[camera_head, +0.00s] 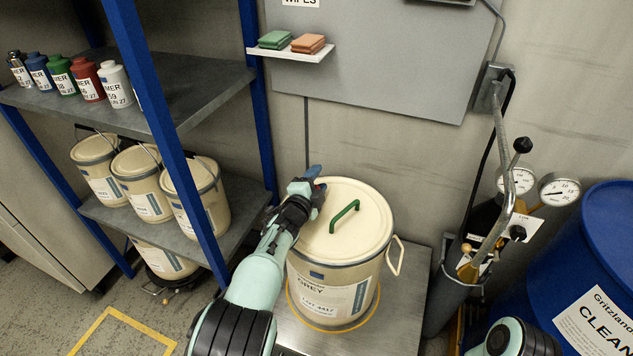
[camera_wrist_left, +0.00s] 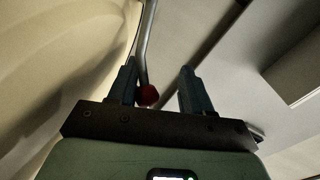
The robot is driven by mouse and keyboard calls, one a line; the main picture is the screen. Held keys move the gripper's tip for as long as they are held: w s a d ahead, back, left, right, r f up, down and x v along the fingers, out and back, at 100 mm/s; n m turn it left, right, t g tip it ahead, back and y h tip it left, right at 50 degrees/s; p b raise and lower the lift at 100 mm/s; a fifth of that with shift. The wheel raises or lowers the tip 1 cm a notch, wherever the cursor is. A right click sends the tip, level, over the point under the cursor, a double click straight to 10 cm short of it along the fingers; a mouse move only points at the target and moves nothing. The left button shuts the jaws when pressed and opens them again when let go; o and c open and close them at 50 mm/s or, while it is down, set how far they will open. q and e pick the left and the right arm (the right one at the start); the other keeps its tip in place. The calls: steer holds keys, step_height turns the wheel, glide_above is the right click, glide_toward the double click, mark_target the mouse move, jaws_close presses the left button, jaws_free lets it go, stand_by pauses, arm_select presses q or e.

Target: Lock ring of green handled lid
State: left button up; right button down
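The cream drum (camera_head: 325,285) stands upright on a grey metal platform. Its cream lid (camera_head: 340,240) lies on top and carries a green handle (camera_head: 344,216). My left gripper (camera_head: 315,178) is at the rim on the drum's back left side. In the left wrist view its two fingers (camera_wrist_left: 158,75) are apart, with a grey metal lever (camera_wrist_left: 149,35) and its red knob (camera_wrist_left: 148,96) showing between them. Neither finger clearly touches the lever. The ring's far side is hidden by the lid and my gripper. Of my right arm only a link shows at the bottom right; its gripper is out of view.
A blue-post shelf (camera_head: 180,110) with bottles and cream pails stands close on the left. A small wall shelf (camera_head: 303,52) holds green and orange cloths. A pump pipe with gauges (camera_head: 515,180) and a blue drum (camera_head: 600,250) stand on the right.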

arm_select(q)
steer(key=shift+s, duration=0.1)
steer(key=p+v, duration=0.1)
steer(key=v, duration=1.1)
steer(key=shift+s+a, duration=0.25)
steer(key=shift+s, duration=0.35)
arm_select(e)
steer(key=shift+s+a+r+g, duration=0.2)
steer(key=shift+s+a+r, duration=0.05)
steer(key=shift+s+r, duration=0.25)
steer(key=shift+s+a+r+g, duration=0.25)
steer(key=shift+s+r, duration=0.15)
steer(key=shift+s, duration=0.2)
